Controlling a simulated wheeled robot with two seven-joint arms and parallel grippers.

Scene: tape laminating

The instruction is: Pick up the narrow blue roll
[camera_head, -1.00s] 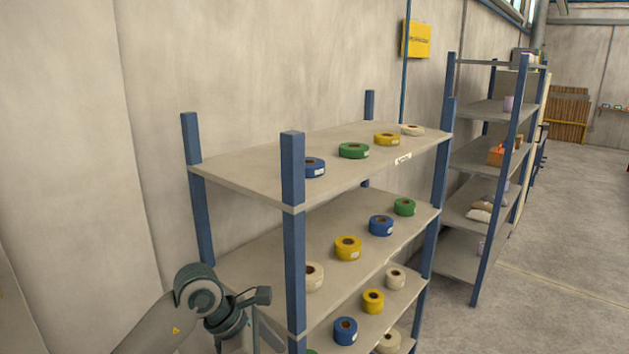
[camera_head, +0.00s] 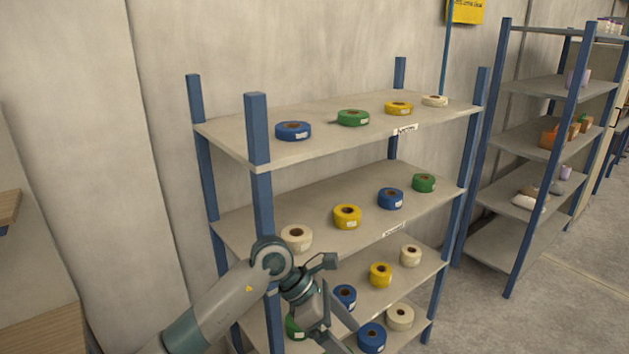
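A flat, low blue roll (camera_head: 293,131) lies on the top shelf at its left end, beside the front left post. Thicker blue rolls sit lower: one on the second shelf (camera_head: 390,199), one on the third shelf (camera_head: 345,297) partly behind my arm, and one on a lower shelf (camera_head: 372,338). My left gripper (camera_head: 338,325) is in front of the lower shelves, pointing down to the right, well below the flat blue roll. Its fingers look spread, with nothing seen between them. My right gripper is out of view.
The top shelf (camera_head: 240,136) also holds a green roll (camera_head: 353,118), a yellow roll (camera_head: 398,108) and a white roll (camera_head: 434,101). Blue posts (camera_head: 259,170) bound the rack. A second rack (camera_head: 510,195) stands at right. Open floor (camera_head: 560,310) lies at lower right.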

